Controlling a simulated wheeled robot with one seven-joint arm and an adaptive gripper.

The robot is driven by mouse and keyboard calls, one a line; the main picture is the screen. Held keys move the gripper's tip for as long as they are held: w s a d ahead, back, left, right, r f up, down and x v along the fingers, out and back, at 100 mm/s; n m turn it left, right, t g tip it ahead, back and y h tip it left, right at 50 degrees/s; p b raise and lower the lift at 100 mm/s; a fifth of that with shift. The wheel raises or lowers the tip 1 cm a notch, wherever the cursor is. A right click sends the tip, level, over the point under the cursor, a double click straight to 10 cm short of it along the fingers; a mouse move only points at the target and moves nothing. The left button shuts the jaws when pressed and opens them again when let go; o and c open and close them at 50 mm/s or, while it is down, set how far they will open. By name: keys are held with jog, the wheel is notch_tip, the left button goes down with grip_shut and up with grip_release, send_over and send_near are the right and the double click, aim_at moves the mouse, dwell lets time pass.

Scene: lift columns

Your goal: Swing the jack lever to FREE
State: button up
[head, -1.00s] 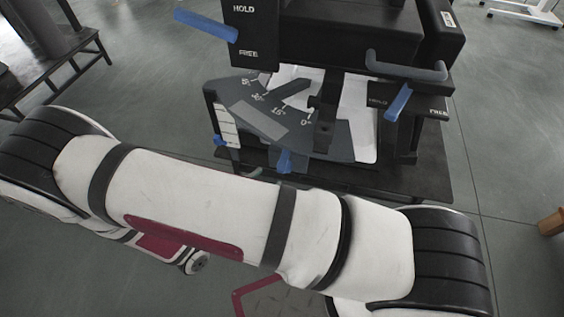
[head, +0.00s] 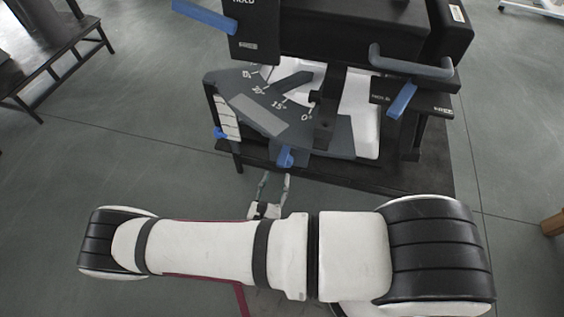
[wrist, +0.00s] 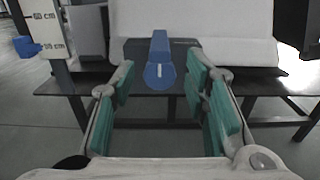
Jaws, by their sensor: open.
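Several blue levers show on the dark machine, and I cannot tell for certain which is the jack lever. One blue lever (head: 285,157) hangs at the front edge under the angle scale, just beyond my gripper (head: 273,184). A blue lever (wrist: 160,62) with a rounded near end also shows between my fingers in the wrist view. My gripper (wrist: 165,100) is open and empty, with green pads on both sides and no contact visible. Another blue lever (head: 402,100) is on the right beside a plate marked FREE. A third blue lever (head: 204,16) is at upper left by a label plate.
The grey angle scale (head: 262,105) and a grey bar handle (head: 410,64) are above the front lever. The dark table (head: 400,183) carries the machine. A ruler-like post (wrist: 45,25) stands at left in the wrist view. Open floor lies to the left.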

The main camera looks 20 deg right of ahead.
aim_at(280, 167)
jog(key=b+x, duration=0.1)
jog(key=x, duration=0.7)
jog(key=shift+b, duration=0.4)
jog(key=shift+s+a, duration=0.1)
grip_shut()
